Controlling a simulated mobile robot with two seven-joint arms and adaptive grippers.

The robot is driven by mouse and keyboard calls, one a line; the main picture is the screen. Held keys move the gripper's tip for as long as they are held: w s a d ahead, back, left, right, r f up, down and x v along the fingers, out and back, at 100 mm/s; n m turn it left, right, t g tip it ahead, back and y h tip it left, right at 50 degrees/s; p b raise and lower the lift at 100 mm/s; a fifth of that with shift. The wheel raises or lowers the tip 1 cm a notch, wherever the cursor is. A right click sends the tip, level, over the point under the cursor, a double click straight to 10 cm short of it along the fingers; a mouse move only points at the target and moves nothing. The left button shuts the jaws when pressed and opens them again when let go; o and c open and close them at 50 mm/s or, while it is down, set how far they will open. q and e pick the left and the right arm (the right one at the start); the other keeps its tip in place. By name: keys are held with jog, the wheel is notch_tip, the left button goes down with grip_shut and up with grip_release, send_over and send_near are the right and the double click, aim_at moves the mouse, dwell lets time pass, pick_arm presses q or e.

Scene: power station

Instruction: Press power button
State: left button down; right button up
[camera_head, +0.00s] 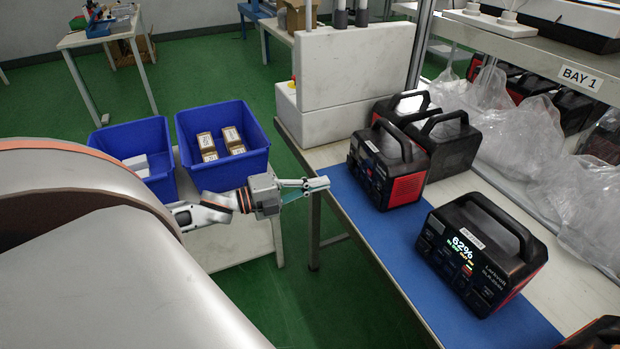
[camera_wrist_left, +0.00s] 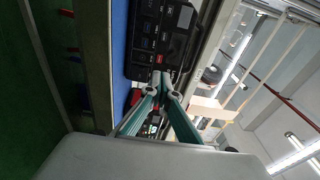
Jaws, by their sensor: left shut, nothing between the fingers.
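A black power station (camera_head: 480,252) with a lit screen reading 62% stands on the blue mat (camera_head: 395,262). A second black power station (camera_head: 387,166) with a red side stands farther back on the mat; no lit screen shows on it. My left gripper (camera_head: 322,184) is shut and empty, in the air left of this second unit and apart from it in the head view. In the left wrist view, the shut fingertips (camera_wrist_left: 163,77) overlap the lower edge of a dark panel with buttons (camera_wrist_left: 150,38). I cannot tell whether they touch it. My right gripper is out of view.
More power stations (camera_head: 444,143) stand behind, beside a white block (camera_head: 352,65). Clear plastic bags (camera_head: 580,205) and a shelf marked BAY 1 (camera_head: 580,78) line the right. Blue bins (camera_head: 262,165) stand at left. Green floor is free between the tables.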

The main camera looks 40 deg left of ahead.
pick_arm(q)
jog(key=shift+v, duration=1)
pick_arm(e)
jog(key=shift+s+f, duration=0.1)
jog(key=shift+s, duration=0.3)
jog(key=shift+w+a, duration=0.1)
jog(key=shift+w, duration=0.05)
pick_arm(q)
jog(key=s+d+f+n+g+y+p, duration=0.1)
jog(key=s+d+f+n+y, duration=0.1)
jog(key=s+d+f+n, duration=0.4)
jog(key=s+d+f+n+y+p, duration=0.15)
jog(key=f+n, duration=0.25)
jog(key=f, duration=0.4)
jog(key=s+d+f+n+g+y, duration=0.1)
jog(key=s+d+f+n+g, duration=0.1)
jog(key=s+d+f+n, duration=0.2)
jog(key=s+d+f+n+g+y+p, duration=0.1)
jog(key=s+d+f+n, duration=0.3)
jog(key=d, duration=0.7)
jog(key=shift+s+f+n+g, duration=0.4)
jog(key=shift+s+n+g, duration=0.3)
jog(key=shift+s, duration=0.5)
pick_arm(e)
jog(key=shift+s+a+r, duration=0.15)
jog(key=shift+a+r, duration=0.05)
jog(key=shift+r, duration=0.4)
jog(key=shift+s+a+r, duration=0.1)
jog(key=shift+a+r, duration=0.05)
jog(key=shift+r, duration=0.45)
